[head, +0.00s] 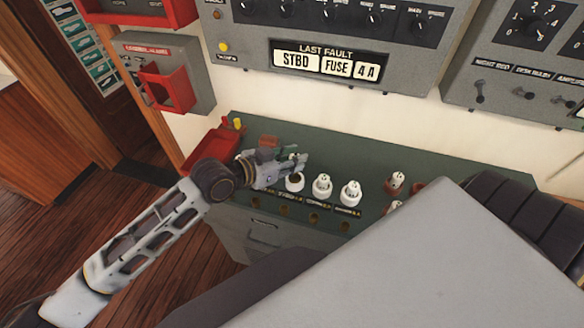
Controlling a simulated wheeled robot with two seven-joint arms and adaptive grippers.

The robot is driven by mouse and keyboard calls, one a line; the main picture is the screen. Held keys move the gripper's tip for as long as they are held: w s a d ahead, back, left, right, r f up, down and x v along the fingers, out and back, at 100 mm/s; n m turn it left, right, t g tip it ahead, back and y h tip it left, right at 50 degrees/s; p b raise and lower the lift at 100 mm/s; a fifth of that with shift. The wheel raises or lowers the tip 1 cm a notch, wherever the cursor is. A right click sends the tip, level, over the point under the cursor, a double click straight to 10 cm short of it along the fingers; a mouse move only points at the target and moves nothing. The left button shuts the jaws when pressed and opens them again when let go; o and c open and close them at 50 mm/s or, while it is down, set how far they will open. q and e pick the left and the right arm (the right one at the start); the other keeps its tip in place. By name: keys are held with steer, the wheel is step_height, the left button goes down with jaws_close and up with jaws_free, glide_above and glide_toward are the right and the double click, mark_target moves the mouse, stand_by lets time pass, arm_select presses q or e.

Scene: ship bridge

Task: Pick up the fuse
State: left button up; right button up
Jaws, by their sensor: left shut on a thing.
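My left gripper (297,164) reaches in from the left over the green bench top. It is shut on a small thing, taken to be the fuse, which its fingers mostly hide. It is just above and behind a white round holder (295,184) whose top looks dark and open. Two more white holders (322,186) and (351,193) with pale tops stand to its right in a row. A reddish-brown holder with a white piece (397,181) stands further right, and a similar one (395,207) is partly hidden. My right gripper is not in view.
The green bench top (370,160) is clear behind the holders. A red tray (212,145) sits at its left end. A grey wall panel (340,45) above reads "LAST FAULT STBD FUSE 4 A". A large grey surface hides the lower right.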

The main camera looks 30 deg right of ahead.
arm_select(q)
steer(key=shift+r, duration=1.95)
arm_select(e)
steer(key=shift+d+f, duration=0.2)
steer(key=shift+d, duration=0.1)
